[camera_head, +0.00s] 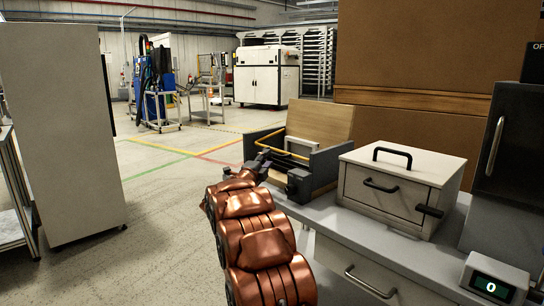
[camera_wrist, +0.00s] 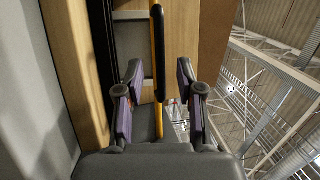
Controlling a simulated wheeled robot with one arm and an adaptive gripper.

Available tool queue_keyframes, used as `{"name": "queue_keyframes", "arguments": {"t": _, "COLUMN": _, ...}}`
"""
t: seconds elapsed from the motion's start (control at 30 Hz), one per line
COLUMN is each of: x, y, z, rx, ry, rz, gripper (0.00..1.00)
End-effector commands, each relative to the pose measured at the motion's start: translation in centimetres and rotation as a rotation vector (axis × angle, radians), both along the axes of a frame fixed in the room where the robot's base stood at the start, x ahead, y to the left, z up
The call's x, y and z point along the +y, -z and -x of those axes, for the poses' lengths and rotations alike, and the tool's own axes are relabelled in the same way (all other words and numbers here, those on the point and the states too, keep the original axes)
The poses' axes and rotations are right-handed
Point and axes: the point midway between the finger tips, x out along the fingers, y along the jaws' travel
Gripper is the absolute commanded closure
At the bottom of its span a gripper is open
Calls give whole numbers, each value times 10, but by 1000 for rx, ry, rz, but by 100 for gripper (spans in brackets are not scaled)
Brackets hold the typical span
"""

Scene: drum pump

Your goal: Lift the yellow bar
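The yellow bar (camera_head: 283,152) spans the front of a dark-sided box with a wooden back panel, left of the white cabinet. In the wrist view the bar (camera_wrist: 158,60) runs upright down the middle, its near face dark and its edge yellow. My gripper (camera_wrist: 158,72) is open, one finger on each side of the bar. The bar lies between the fingers in that view, with gaps on both sides; I cannot tell how far in depth it sits. In the head view my copper arm partly hides the gripper and the box's front.
A white cabinet (camera_head: 395,188) with black handles stands right of the box on the grey bench (camera_head: 340,222). A dark unit (camera_head: 508,140) and a display reading 0 (camera_head: 491,287) are further right. A tall grey panel (camera_head: 62,130) stands left. The floor between is clear.

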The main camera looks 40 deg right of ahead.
Motion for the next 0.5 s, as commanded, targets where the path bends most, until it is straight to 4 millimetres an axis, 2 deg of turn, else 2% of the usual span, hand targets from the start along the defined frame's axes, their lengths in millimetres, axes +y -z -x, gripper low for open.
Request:
{"name": "queue_keyframes", "arguments": {"t": 0.2, "x": -25, "y": -3, "z": -9, "rx": 1, "ry": 0, "rz": -1, "gripper": 63}}
{"name": "queue_keyframes", "arguments": {"t": 0.5, "x": -43, "y": -8, "z": -17, "rx": 0, "ry": 0, "rz": 0, "gripper": 63}}
